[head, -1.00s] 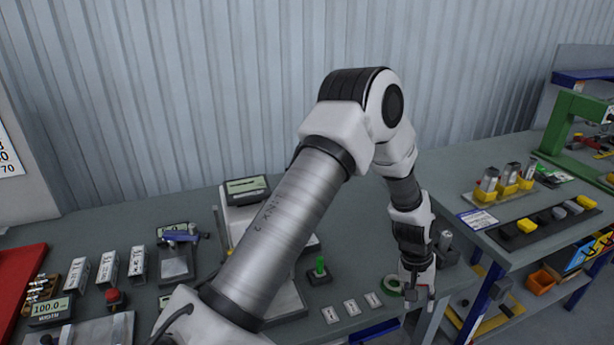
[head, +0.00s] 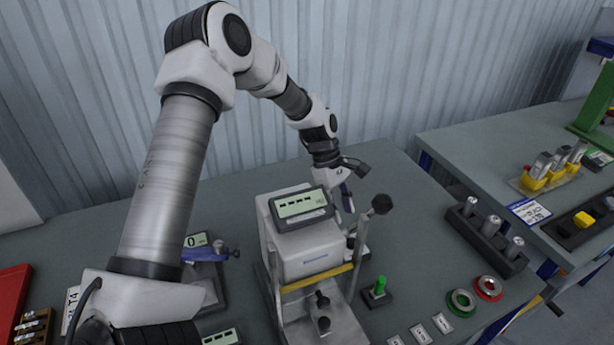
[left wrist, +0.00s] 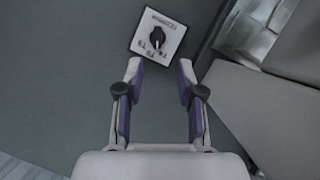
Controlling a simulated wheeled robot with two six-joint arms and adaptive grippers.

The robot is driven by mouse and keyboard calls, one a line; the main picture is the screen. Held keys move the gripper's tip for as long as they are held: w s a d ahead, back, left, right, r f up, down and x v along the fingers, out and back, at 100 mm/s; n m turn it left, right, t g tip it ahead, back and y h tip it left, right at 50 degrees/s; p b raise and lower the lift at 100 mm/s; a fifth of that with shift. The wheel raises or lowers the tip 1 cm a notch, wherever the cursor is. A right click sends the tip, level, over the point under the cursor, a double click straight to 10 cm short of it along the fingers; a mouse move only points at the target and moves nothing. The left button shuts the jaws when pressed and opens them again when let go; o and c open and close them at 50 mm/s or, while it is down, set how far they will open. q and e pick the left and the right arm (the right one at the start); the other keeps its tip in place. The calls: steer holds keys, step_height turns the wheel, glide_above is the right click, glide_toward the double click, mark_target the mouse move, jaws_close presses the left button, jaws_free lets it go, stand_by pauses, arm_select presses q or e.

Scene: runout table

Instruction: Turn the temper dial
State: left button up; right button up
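The temper dial (left wrist: 157,37) is a black knob on a small white square plate with printed T-marks, seen at the top of the left wrist view. My left gripper (left wrist: 160,72) is open, with purple-lined fingers apart and nothing between them. The dial lies just beyond the fingertips, roughly centred between them; I see no contact. In the head view my left gripper (head: 346,194) points down behind the grey tester (head: 305,252) with the display. The tester partly blocks that area, and I cannot clearly make out the dial there. My right gripper is not in view.
The tester's lever with a black ball (head: 381,204) stands close to the right of my left gripper. A green-knobbed block (head: 379,291), green ring (head: 461,302), red ring (head: 488,288) and block of metal cylinders (head: 488,236) lie rightward. The bench behind the gripper is clear.

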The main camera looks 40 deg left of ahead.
mark_target(353, 239)
arm_select(q)
steer(key=d+f, duration=0.2)
steer(key=f, duration=0.1)
steer(key=d+f, duration=0.1)
steer(key=shift+w+d+f+p, duration=0.25)
steer(key=shift+w+p, duration=0.15)
steer(key=shift+x, duration=1.1)
steer(key=shift+s+a+f, duration=0.3)
steer(key=shift+a+f, duration=0.05)
steer(key=shift+a, duration=0.2)
steer(key=shift+w+d, duration=0.15)
steer(key=shift+d, duration=0.1)
steer(key=c, duration=0.3)
steer(key=shift+d, duration=0.1)
jaws_close()
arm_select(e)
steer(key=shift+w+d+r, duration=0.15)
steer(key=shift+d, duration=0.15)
